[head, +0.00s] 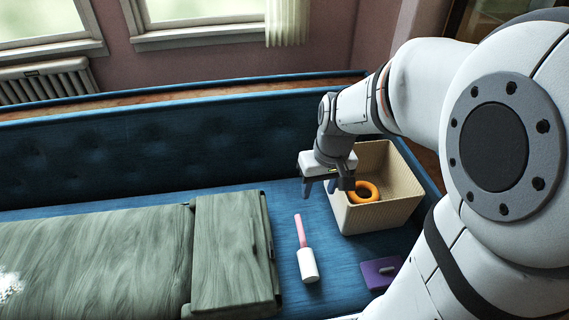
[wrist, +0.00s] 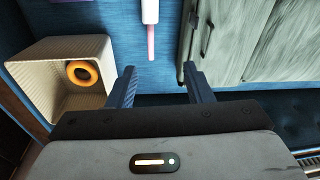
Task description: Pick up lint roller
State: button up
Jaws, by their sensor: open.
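The lint roller (head: 303,246) lies on the blue sofa seat, between the green wooden box and the cream basket. It has a white roller end towards the front and a pink handle pointing to the back. In the wrist view the lint roller (wrist: 150,28) is at the top, its pink handle pointing down between my fingers but beyond them. My gripper (head: 320,190) is above the seat, near the basket's left side and behind the handle's end. In the wrist view my gripper (wrist: 160,82) is open, with nothing between its fingers.
A cream basket (head: 390,216) holding an orange ring (head: 363,192) stands right of the roller. A green wooden box (head: 233,255) lies close on its left. A purple item (head: 381,273) lies at the front right. The blue sofa back (head: 130,155) rises behind.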

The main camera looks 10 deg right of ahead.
jog(key=g+b, duration=0.1)
jog(key=b, duration=1.1)
send_over(304, 239)
jog(key=s, duration=0.2)
notch_tip(304, 239, down, 23)
jog(key=shift+n+g+y, duration=0.3)
jog(key=shift+n+y, duration=0.3)
jog(key=f+b, duration=0.1)
jog(key=f, duration=0.2)
jog(key=w+f+b, duration=0.1)
jog(key=f+b, duration=0.1)
jog(key=f, duration=0.2)
jog(key=w+f+b, duration=0.1)
jog(key=f, duration=0.2)
jog(key=shift+w+d+f, duration=0.15)
jog(key=shift+d+f, duration=0.05)
jog(key=shift+f, duration=0.15)
jog(key=f+b, duration=0.2)
jog(key=f, duration=0.1)
jog(key=f+b, duration=0.1)
jog(key=f, duration=0.1)
jog(key=shift+s+a+f, duration=0.1)
jog(key=shift+s+a, duration=0.15)
grip_shut()
